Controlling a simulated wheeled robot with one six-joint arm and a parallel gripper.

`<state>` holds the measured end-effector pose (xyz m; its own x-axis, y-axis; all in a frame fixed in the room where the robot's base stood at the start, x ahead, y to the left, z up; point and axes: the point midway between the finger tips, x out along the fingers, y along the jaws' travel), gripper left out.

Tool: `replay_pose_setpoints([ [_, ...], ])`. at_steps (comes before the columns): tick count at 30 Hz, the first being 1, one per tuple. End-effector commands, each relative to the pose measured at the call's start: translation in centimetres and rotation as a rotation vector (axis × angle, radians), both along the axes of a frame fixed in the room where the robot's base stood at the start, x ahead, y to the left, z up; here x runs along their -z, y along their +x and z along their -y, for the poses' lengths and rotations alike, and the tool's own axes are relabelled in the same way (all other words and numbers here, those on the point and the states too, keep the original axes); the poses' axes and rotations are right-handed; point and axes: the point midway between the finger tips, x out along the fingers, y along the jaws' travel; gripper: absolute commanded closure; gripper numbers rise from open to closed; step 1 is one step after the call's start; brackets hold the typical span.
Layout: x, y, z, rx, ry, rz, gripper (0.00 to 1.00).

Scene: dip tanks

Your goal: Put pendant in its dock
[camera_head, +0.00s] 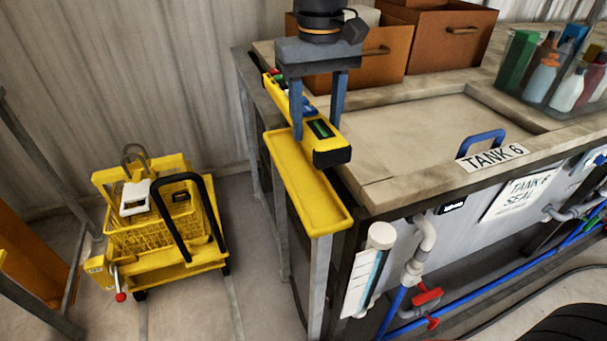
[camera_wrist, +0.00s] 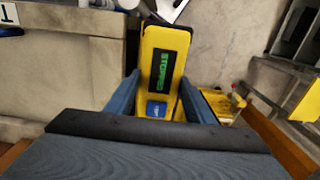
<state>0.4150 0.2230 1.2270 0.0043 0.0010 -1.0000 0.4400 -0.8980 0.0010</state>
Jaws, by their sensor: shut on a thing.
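The pendant (camera_head: 328,152) is a long yellow control box with coloured buttons, a small green display and a dark end. My gripper (camera_head: 318,122) points down and is shut on it, with one blue-grey finger on each side. In the wrist view the pendant (camera_wrist: 164,65) lies between the fingers, and its display reads "STOPPED" in green. A long yellow tray (camera_head: 335,222), which looks like the dock, is fixed along the left end of the tank bench. The pendant is above this tray, nearer the bench side; I cannot tell whether they touch.
The tank bench has a lid with a blue handle (camera_head: 482,139) and a "TANK 6" label. Brown boxes (camera_head: 448,40) and a clear bin of bottles (camera_head: 565,85) stand on it. A yellow cart (camera_head: 160,225) stands on the floor at left. Pipes with red valves (camera_head: 427,296) run along the bench front.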

Motion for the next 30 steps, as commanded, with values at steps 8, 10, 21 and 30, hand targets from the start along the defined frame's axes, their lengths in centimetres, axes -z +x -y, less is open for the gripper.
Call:
replay_pose_setpoints([
  [8,3.1,1.0,0.1,0.004,0.001,0.003,0.79],
  [10,4.1,1.3,0.2,0.005,0.001,0.003,0.79],
  [21,7.8,2.4,0.2,0.005,0.001,0.003,0.79],
  [30,11.7,2.2,0.2,0.005,-0.002,-0.002,0.79],
])
